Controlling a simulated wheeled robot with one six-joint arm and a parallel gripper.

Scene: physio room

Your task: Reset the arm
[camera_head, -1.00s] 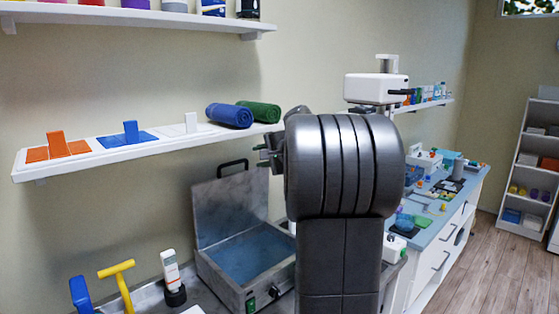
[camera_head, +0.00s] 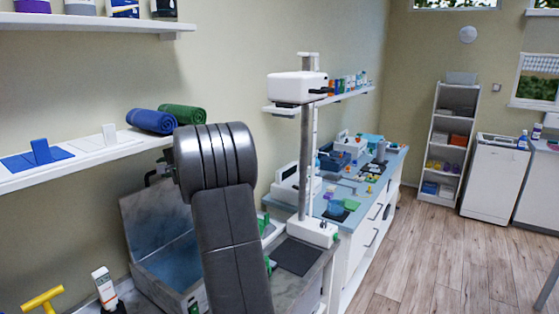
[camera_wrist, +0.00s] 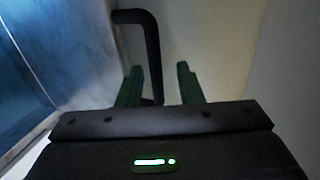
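My gripper (camera_wrist: 160,88) shows in the wrist view with its two green fingers apart and nothing held between them. A black bar handle (camera_wrist: 150,50) rises close beyond the fingers; I cannot tell whether it touches the left one. In the head view my arm's grey links hide most of my gripper. The metal water bath (camera_head: 150,222) stands with its lid up, left of my arm, and its right part is hidden behind my arm.
Above the bath, a wall shelf (camera_head: 20,183) holds a blue rolled towel (camera_head: 150,121) and a green rolled towel (camera_head: 183,115). A white device on a post (camera_head: 306,140) stands right of my arm. The wooden floor (camera_head: 430,260) at the right is clear.

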